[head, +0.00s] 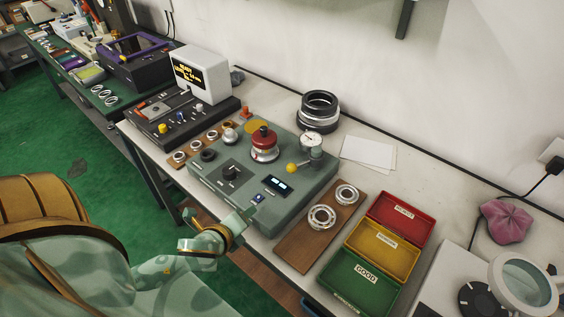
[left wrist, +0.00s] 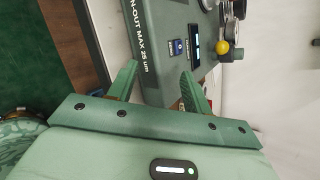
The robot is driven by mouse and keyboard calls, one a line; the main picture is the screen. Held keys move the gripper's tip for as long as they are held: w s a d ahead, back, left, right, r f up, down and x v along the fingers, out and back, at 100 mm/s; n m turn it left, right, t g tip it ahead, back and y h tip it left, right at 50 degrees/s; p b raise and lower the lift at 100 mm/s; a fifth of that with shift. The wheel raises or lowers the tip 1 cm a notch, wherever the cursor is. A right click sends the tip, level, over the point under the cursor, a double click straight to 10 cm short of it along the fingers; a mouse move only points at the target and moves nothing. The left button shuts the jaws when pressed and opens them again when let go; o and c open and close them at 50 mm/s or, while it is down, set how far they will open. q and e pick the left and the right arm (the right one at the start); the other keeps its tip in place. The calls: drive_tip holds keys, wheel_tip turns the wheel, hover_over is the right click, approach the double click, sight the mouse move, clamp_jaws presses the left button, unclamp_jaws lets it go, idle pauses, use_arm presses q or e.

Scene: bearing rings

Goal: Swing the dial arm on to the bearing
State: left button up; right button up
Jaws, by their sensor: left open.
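The green run-out tester (head: 232,195) stands on the bench, with a bearing (head: 264,155) under a red-topped cap (head: 264,136) on its spindle. The dial gauge (head: 311,140) stands to the right of the bearing, apart from it. A yellow ball knob (head: 292,168) is below the dial; it also shows in the left wrist view (left wrist: 222,47). My left gripper (head: 250,212) is open and empty by the tester's front edge, left of and nearer than the knob. In the left wrist view its fingers (left wrist: 159,85) spread before the tester's lettered front. My right gripper is not in view.
A wooden board (head: 292,248) with two bearing rings lies right of the tester. Red (head: 404,214), yellow (head: 385,246) and green (head: 350,287) bins stand beyond it. Black rings (head: 319,108) are stacked behind. A display box (head: 200,75) stands at the back left.

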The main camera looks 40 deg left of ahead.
use_arm(q)
drive_tip(key=w+a+r+m+t+h+p, duration=0.15)
drive_tip(key=r+m, duration=0.25)
drive_tip(key=m, duration=0.4)
drive_tip(key=w+a+r+m+t+h+p, duration=0.1)
drive_tip(key=w+r+m+h, duration=0.25)
drive_tip(key=m, duration=0.55)
drive_tip(key=m+b, duration=0.2)
drive_tip(key=b, duration=0.1)
approach(289, 169)
drive_tip(key=x, duration=0.9)
drive_tip(key=shift+w+f, duration=0.2)
drive_tip(key=shift+w, duration=0.15)
clamp_jaws()
drive_tip(key=shift+s, duration=0.1)
